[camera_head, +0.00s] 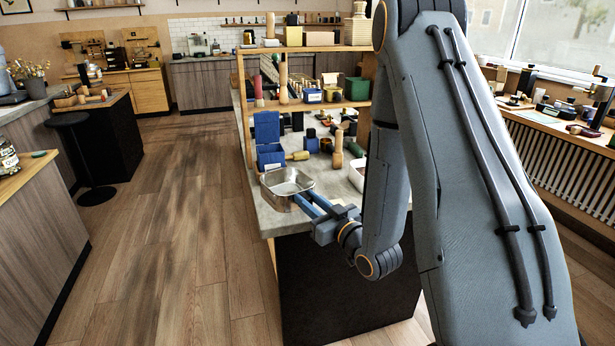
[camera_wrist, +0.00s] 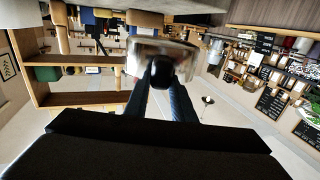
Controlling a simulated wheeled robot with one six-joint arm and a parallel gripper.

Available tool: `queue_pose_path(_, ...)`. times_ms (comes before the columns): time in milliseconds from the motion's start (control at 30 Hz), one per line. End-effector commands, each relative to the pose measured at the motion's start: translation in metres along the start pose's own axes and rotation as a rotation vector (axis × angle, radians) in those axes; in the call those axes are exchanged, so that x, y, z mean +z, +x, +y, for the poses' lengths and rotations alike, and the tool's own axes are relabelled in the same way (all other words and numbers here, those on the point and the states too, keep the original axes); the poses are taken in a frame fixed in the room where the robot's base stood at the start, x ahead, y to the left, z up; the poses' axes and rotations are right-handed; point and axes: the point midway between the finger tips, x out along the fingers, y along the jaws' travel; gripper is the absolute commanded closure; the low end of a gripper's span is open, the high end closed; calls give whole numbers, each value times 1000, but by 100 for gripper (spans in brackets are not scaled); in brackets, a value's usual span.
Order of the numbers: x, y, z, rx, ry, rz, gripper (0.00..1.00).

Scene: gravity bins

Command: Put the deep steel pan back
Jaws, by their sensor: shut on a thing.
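The deep steel pan (camera_head: 284,187) is a shiny rectangular pan at the front left corner of the grey counter, in the head view. My gripper (camera_head: 303,205) is shut on its near right side. In the wrist view the pan (camera_wrist: 178,50) shows beyond the two dark fingers of my gripper (camera_wrist: 162,75), which meet its wall. The pan looks upright and empty. I cannot tell whether its underside touches the counter or is just above it.
Blue bins (camera_head: 271,157) and several bottles and wooden pieces stand behind the pan under a wooden shelf rack (camera_head: 338,104). A pale tub (camera_head: 357,174) stands to the right. The wooden floor (camera_head: 170,230) to the left is clear. A black stool (camera_head: 95,195) stands farther left.

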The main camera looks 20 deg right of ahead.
Motion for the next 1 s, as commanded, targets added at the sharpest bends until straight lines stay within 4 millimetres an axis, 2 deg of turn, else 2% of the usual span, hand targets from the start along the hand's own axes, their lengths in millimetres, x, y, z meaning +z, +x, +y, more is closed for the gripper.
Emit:
queue_pose_path(33, 6, 13, 8, -8, -1, 10, 100)
queue_pose_path(200, 6, 50, 29, -50, 3, 15, 100)
queue_pose_path(400, 1, 80, 54, -75, -4, 5, 100)
queue_pose_path(633, -6, 92, 70, -80, -10, -5, 100)
queue_pose_path(1000, -8, 92, 72, -77, -11, -7, 100)
